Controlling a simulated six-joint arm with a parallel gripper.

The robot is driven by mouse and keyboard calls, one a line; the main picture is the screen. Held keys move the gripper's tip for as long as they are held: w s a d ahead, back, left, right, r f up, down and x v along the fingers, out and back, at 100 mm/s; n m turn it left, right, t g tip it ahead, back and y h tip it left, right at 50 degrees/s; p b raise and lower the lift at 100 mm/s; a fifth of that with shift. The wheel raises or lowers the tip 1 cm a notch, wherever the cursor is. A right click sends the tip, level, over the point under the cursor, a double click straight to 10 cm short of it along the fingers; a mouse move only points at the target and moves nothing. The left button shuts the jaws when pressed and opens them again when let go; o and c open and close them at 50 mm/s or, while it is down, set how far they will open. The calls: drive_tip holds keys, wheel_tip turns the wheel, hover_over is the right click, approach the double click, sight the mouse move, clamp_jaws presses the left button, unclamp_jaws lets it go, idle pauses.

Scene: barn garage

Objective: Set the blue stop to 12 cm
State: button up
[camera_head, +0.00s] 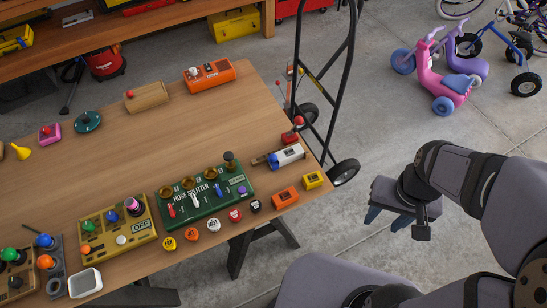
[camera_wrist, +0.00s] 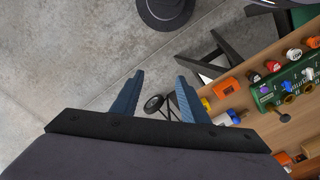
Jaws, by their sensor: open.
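A small white device with a blue part (camera_head: 273,160) and a thin rod at its left end lies near the right edge of the table. The blue part may be the blue stop; its scale is too small to read. A blue piece also shows in the wrist view (camera_wrist: 234,116) near the table edge. My gripper (camera_head: 388,217) is off the table, over the floor to the right, well apart from the device. In the wrist view its two blue fingers (camera_wrist: 160,76) are spread with nothing between them.
The wooden table (camera_head: 120,150) holds a green splitter box (camera_head: 206,197), an olive box (camera_head: 113,228), several round buttons, and orange (camera_head: 285,197) and yellow (camera_head: 312,180) blocks. A hand truck (camera_head: 345,170) stands beyond the right edge. The table's middle is clear.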

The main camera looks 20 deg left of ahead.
idle(0.3)
drive_tip(key=n+t+h+b, duration=0.25)
drive_tip(key=n+b, duration=0.85)
drive_tip(key=b, duration=0.7)
hover_over(272, 157)
drive_tip(key=s+a, duration=0.2)
wheel_tip(272, 157, down, 11)
drive_tip(key=shift+t, duration=0.35)
drive_tip(key=shift+p+x, duration=0.55)
drive_tip(key=shift+x, duration=3.15)
drive_tip(key=shift+s+d, duration=0.1)
